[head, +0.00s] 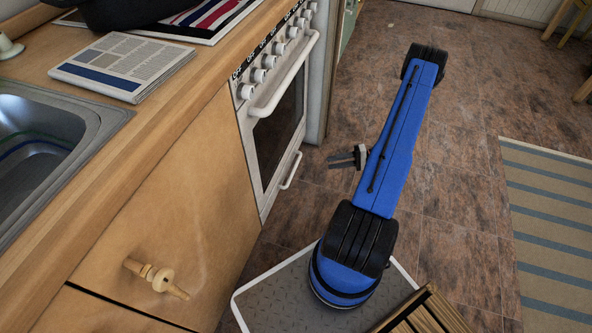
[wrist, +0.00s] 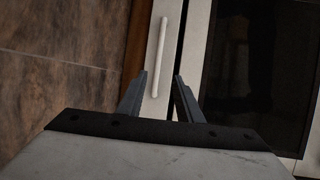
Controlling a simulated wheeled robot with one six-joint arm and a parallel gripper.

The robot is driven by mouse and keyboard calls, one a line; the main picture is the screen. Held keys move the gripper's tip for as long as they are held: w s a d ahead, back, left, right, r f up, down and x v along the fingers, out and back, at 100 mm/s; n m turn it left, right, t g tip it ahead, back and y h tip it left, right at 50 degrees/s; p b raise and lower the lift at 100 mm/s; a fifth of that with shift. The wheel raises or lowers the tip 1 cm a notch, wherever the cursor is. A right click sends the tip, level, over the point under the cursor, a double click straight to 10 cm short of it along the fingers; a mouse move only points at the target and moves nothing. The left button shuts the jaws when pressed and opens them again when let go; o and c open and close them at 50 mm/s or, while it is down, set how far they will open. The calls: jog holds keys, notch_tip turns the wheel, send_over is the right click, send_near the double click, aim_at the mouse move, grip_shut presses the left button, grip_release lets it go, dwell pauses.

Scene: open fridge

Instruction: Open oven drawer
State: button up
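The white oven (head: 273,130) stands left of my arm in the head view. Its drawer has a pale bar handle (head: 291,171), low on the front below the oven door. In the wrist view the handle (wrist: 160,55) runs up and down the picture on the light drawer front (wrist: 171,30). The drawer looks shut. My gripper (head: 331,161) is to the right of the handle in the head view, with floor visible between them. In the wrist view my gripper (wrist: 160,76) is open, its dark fingers either side of the handle's line; no contact is visible.
The oven door's larger handle (head: 284,80) and a row of knobs (head: 270,62) are above. A wooden cabinet (head: 180,210) with a knob adjoins the oven on the near side. Brown tiled floor (head: 450,170) is clear right of my arm, up to a striped rug (head: 550,215).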

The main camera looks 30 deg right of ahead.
jog(key=x, duration=1.7)
jog(key=shift+a+f, duration=0.2)
jog(key=shift+w, duration=0.1)
jog(key=shift+c, duration=0.5)
grip_shut()
